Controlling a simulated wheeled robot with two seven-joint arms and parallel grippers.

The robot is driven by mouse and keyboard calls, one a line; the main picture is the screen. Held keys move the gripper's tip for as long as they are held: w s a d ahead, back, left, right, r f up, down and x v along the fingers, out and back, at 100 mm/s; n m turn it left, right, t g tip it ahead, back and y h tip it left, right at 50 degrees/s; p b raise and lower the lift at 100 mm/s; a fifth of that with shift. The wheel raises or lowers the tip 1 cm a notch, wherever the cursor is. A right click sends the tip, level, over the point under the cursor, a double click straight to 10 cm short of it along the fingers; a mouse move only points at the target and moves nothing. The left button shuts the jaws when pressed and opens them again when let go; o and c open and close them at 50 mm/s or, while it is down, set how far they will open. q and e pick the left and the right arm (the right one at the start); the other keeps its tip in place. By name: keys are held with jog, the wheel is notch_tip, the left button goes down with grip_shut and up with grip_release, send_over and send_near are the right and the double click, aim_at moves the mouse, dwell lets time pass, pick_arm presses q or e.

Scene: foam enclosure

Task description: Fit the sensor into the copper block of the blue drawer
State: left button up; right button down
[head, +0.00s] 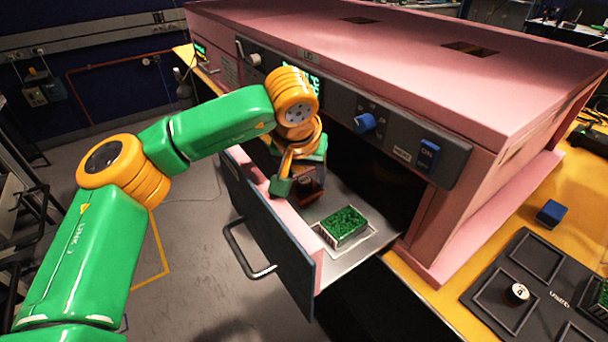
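The blue drawer (262,222) is pulled out of the pink machine. Inside, a small dark round piece with a white mark, apparently the sensor (306,181), sits at a reddish-brown block, apparently the copper block (311,195). I cannot tell whether it is seated in it. My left gripper (296,184) reaches down into the drawer right at this piece, one green-tipped finger in front of it. The other finger is hidden, so I cannot tell whether it grips. My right gripper is out of view.
A green board (343,225) lies on a pale pad in the drawer. The pink machine (420,60) overhangs the drawer's back. At right, a black tray marked USED (480,300) holds another round piece (517,292) and a green board. A blue block (550,213) lies on the yellow bench.

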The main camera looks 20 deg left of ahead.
pick_arm(q)
jog(key=shift+r, duration=0.35)
jog(key=v, duration=1.1)
jog(key=shift+r, duration=0.3)
jog(key=shift+s, duration=0.1)
